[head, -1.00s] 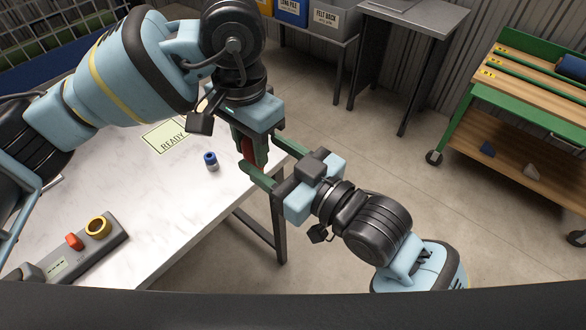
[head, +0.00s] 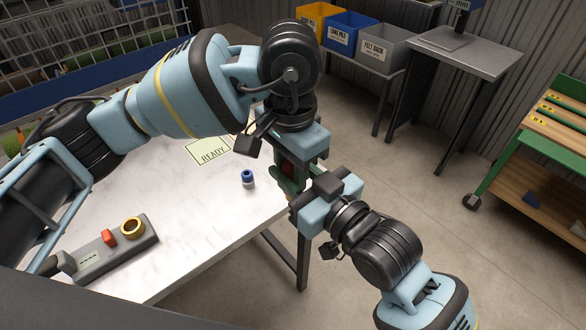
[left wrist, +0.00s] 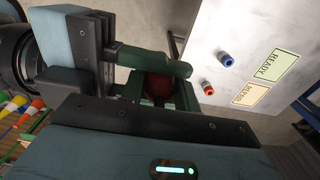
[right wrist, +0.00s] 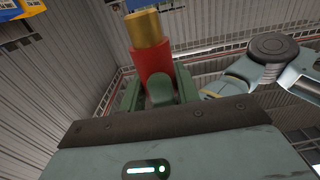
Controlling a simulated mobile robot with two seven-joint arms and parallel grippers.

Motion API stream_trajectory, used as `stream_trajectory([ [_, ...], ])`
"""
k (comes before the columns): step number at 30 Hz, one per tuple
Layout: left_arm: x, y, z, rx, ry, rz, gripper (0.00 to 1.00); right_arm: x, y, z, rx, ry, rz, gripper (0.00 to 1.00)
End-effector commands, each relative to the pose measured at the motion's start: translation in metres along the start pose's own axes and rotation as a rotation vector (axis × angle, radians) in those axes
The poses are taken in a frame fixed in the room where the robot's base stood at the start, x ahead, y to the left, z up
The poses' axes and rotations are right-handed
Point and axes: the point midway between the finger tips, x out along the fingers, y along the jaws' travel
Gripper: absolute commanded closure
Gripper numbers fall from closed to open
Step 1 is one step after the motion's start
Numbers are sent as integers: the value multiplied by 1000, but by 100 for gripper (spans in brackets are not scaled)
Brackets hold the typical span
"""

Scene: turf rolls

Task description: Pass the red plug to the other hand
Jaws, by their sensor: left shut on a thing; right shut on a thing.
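The red plug (head: 288,170) is held up off the table beside its right edge, mostly hidden by green fingers. In the right wrist view the plug (right wrist: 152,62) shows a red body with a brass-coloured end pointing up. In the left wrist view it is a dark red shape (left wrist: 158,88) among the fingers. My left gripper (head: 290,160) comes from above and is shut on the plug. My right gripper (head: 290,190) comes from the lower right and is also shut on it. Its green fingers (right wrist: 158,92) clasp the red body below the brass end.
A blue-topped plug (head: 248,178) stands on the white table (head: 200,220) near a READY card (head: 210,152). A grey box with a red part and a yellow ring (head: 132,228) is at front left. Labelled bins (head: 340,38) and a green bench (head: 500,160) stand beyond open floor.

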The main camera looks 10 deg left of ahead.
Motion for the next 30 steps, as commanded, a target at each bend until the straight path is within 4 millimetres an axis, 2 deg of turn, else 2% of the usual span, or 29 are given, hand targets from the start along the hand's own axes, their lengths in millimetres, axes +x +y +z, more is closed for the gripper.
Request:
stream_trajectory([
  [2,0,0,0,0,0,0,95,0,0,0,-1,0,1,94],
  [3,0,0,0,0,0,0,66,0,0,-1,-1,1,1,95],
  [9,0,0,0,0,0,0,43,0,0,-1,-1,1,1,95],
  [20,-7,0,0,0,2,-1,43,0,0,-1,-1,2,1,95],
  [23,-20,0,0,0,2,-2,43,0,0,-1,-1,1,1,95],
  [30,-67,0,-1,-1,4,-1,43,0,0,-1,-1,2,1,95],
])
